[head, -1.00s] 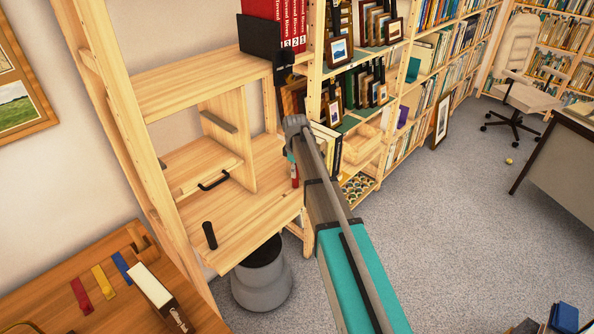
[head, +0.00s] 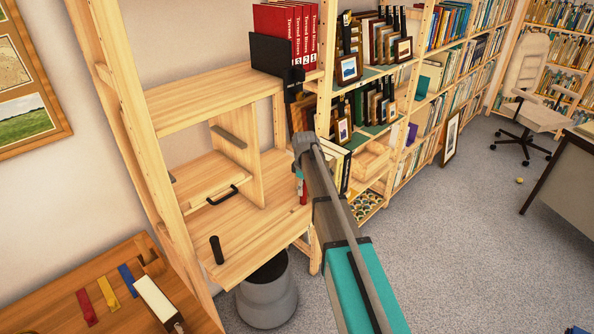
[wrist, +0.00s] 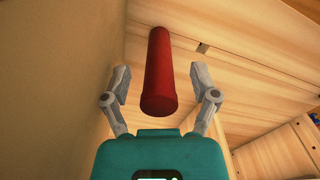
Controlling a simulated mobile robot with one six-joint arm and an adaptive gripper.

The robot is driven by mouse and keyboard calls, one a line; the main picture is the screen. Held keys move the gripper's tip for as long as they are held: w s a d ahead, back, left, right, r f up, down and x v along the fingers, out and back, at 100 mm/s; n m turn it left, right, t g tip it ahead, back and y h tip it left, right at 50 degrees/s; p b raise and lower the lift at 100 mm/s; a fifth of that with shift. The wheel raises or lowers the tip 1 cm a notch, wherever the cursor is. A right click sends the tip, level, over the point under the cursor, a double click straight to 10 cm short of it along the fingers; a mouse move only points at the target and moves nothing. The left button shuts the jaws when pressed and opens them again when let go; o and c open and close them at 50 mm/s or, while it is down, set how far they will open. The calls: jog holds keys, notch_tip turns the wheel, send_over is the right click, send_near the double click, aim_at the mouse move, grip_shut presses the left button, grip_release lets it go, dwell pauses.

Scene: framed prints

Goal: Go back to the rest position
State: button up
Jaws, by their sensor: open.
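My gripper (wrist: 160,84) is open in the wrist view, its two grey fingers spread apart. A red cylinder (wrist: 160,72) shows between and beyond the fingers, with a gap on both sides, in front of pale wood. In the head view a small red piece (head: 303,192), probably the same cylinder, shows beside my arm at the wooden shelf unit (head: 240,228). My arm hides most of the gripper there.
Red books (head: 285,32) stand by a black bookend on the upper shelf. Framed prints (head: 348,68) fill the shelves beyond. A grey bin (head: 268,300) stands under the low board. A black peg (head: 216,250) stands on that board. Carpet (head: 450,230) at right is open.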

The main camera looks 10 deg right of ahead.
jog(key=shift+s, duration=0.15)
jog(key=s+m, duration=1.1)
jog(key=s, duration=1.5)
jog(key=shift+s+d+r+p, duration=0.1)
jog(key=shift+s+r+p, duration=0.4)
jog(key=shift+r+p, duration=0.35)
jog(key=shift+s+d+r+p, duration=0.1)
jog(key=shift+s+r+p, duration=0.35)
jog(key=shift+r+p, duration=0.45)
jog(key=shift+s+d+r+p, duration=0.1)
jog(key=shift+s+r+p, duration=0.4)
jog(key=shift+r+p, duration=0.35)
